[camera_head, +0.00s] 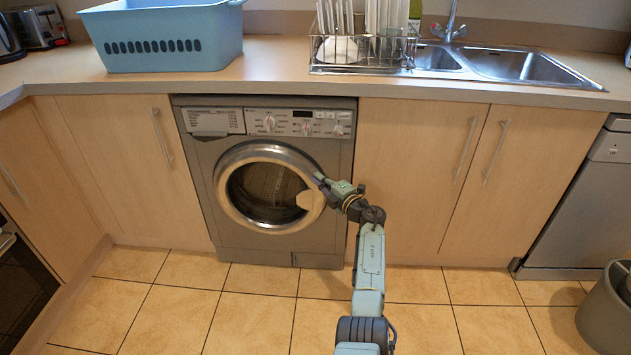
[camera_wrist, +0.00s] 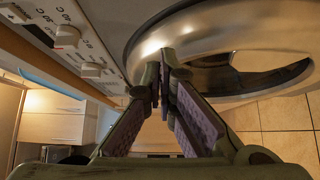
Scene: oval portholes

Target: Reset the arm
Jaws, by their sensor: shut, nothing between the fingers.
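My gripper (camera_head: 322,182) is at the right side of the washing machine's round door (camera_head: 229,207), by its metal rim. In the wrist view, the fingertips of my gripper (camera_wrist: 165,66) meet at the front with nothing between them. The door rim (camera_wrist: 200,38) is right behind the fingertips there; I cannot tell whether they touch it. The door looks closed. My arm (camera_head: 370,265) reaches up from the bottom of the head view, bent toward the left at the wrist.
The washing machine's control panel (camera_head: 300,122) is above the door. Wooden cupboards (camera_head: 420,180) flank the machine. On the counter (camera_head: 275,62) are a blue basket (camera_head: 165,30), a dish rack and a sink (camera_head: 510,64). A grey bin (camera_head: 606,312) stands at right.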

